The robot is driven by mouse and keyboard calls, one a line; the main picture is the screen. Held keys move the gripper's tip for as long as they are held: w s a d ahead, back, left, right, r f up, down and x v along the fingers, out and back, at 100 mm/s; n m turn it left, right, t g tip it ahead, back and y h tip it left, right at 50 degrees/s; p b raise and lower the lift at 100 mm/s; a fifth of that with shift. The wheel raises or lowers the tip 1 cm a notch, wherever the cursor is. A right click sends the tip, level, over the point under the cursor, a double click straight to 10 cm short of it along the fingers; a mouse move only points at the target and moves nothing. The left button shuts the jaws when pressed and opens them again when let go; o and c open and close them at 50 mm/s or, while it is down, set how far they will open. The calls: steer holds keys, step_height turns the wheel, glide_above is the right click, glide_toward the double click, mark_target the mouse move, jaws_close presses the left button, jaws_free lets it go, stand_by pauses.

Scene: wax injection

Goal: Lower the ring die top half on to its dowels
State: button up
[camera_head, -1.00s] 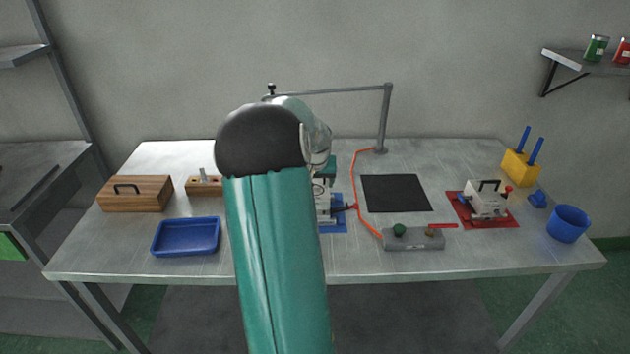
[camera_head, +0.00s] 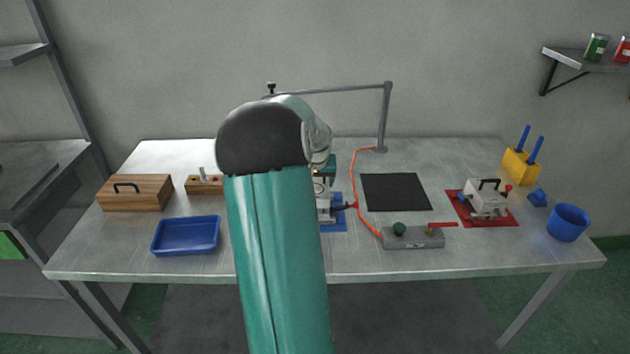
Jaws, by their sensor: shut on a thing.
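My arm (camera_head: 277,250) rises through the middle of the picture and hides most of my gripper. Only a teal edge of my gripper (camera_head: 326,170) shows to the right of the arm, over the blue mat (camera_head: 339,211). It is shut on the ring die top half, which is mostly hidden. A narrow strip of the pale metal ring die (camera_head: 323,192) shows just below the gripper. The dowels, and any gap between the halves, cannot be made out.
An orange hose (camera_head: 361,180) runs beside the mat from the grey stand (camera_head: 385,120) to a grey block (camera_head: 414,238). Another die (camera_head: 486,198) sits on a red mat at right. A blue tray (camera_head: 186,236) lies left; a black pad (camera_head: 396,193) is right of the hose.

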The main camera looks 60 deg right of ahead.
steer(key=shift+f, duration=1.1)
stand_by(0.3)
steer(key=o, duration=1.6)
steer(key=shift+f, duration=0.2)
steer(key=shift+r, duration=0.1)
steer(key=v, duration=1.3)
steer(key=shift+r, duration=0.4)
steer(key=shift+a, duration=0.15)
